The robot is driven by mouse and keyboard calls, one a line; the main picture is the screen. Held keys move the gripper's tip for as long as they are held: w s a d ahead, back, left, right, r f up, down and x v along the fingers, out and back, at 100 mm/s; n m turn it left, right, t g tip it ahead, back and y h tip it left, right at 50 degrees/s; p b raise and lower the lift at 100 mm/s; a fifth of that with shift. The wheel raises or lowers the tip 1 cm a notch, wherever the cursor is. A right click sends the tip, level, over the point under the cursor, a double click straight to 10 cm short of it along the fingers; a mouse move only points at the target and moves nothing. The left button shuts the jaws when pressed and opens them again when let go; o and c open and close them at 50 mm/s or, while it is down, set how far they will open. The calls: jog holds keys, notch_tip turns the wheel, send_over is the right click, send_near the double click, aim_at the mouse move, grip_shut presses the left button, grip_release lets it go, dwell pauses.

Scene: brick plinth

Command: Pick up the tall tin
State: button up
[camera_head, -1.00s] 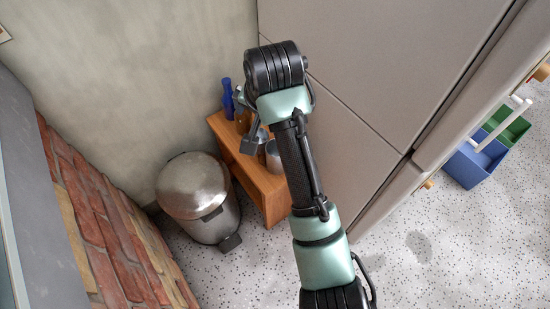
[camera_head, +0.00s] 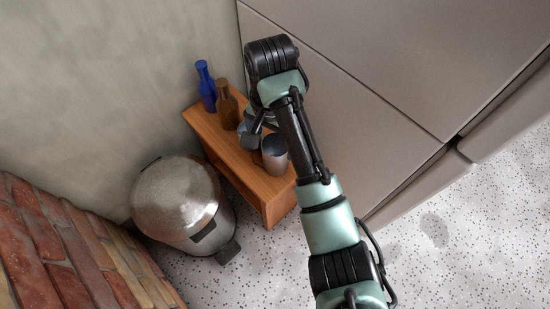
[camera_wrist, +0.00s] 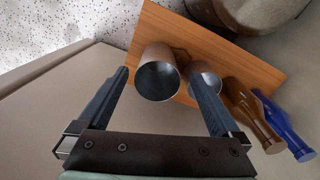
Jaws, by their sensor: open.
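Two grey metal tins stand on a small wooden stand. The one that looks taller, the tall tin (camera_head: 274,155), is near the stand's right edge. In the wrist view the tall tin (camera_wrist: 157,56) shows its dark open top between my fingertips but beyond them. The other tin (camera_head: 245,129) is partly hidden behind my gripper (camera_head: 257,126); in the wrist view this second tin (camera_wrist: 204,78) is by the right fingertip. My gripper (camera_wrist: 158,72) is open and holds nothing.
A brown bottle (camera_head: 227,106) and a blue bottle (camera_head: 206,88) stand at the back of the wooden stand (camera_head: 268,190). A metal pedal bin (camera_head: 180,200) is left of it. A large beige cabinet (camera_head: 365,90) rises close on the right. Bricks (camera_head: 65,245) lie at lower left.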

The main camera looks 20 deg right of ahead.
aim_at(273, 151)
notch_tip(273, 151, down, 4)
jog(key=shift+f+b, duration=0.1)
jog(key=shift+b, duration=1.1)
jog(key=f+b, duration=0.2)
jog(key=d+f+b, duration=0.1)
jog(key=f, duration=0.1)
jog(key=shift+w+b, duration=0.2)
jog(key=shift+b, duration=0.15)
jog(key=shift+f, duration=0.5)
jog(key=shift+r, duration=0.1)
jog(key=c, duration=1.3)
jog(key=shift+r, duration=0.1)
